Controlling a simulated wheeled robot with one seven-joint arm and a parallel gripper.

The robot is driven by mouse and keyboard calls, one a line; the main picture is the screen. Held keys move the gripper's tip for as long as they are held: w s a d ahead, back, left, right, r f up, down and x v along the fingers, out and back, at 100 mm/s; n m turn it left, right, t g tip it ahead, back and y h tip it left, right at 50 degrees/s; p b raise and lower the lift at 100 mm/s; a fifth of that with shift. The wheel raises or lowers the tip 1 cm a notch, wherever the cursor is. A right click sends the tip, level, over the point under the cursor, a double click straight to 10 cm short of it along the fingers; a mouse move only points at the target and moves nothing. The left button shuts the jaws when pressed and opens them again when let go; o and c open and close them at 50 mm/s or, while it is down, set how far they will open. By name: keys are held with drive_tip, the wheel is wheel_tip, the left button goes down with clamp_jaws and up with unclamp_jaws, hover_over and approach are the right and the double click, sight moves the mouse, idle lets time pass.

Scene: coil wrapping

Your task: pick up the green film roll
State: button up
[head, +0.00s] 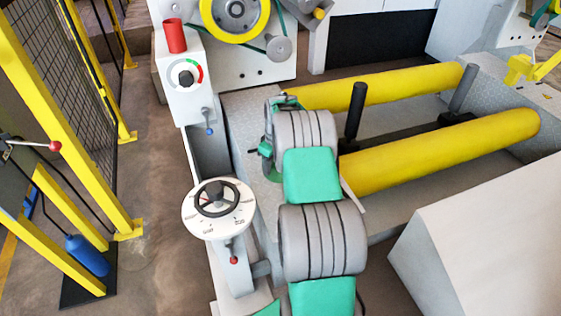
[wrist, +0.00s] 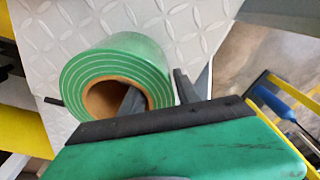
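The green film roll (wrist: 73,82) lies on its side in the wrist view, its ringed end and brown core facing my camera. My gripper (wrist: 158,88) is at the roll's right side. One dark finger reaches into the hollow core and the other is outside the roll's right edge, so the roll's wall lies between them. I cannot tell whether both fingers press on it. In the head view my arm covers much of this spot, and the roll is hard to make out there.
Patterned metal plate surrounds the roll. Two yellow rollers (head: 420,150) lie to the right in the head view. A white dial post with a black handwheel (head: 217,199) stands left of my arm. A yellow-framed fence (head: 100,120) is further left.

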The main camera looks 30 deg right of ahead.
clamp_jaws()
idle(0.9)
drive_tip(key=shift+w+r, duration=0.1)
drive_tip(key=shift+r, duration=0.05)
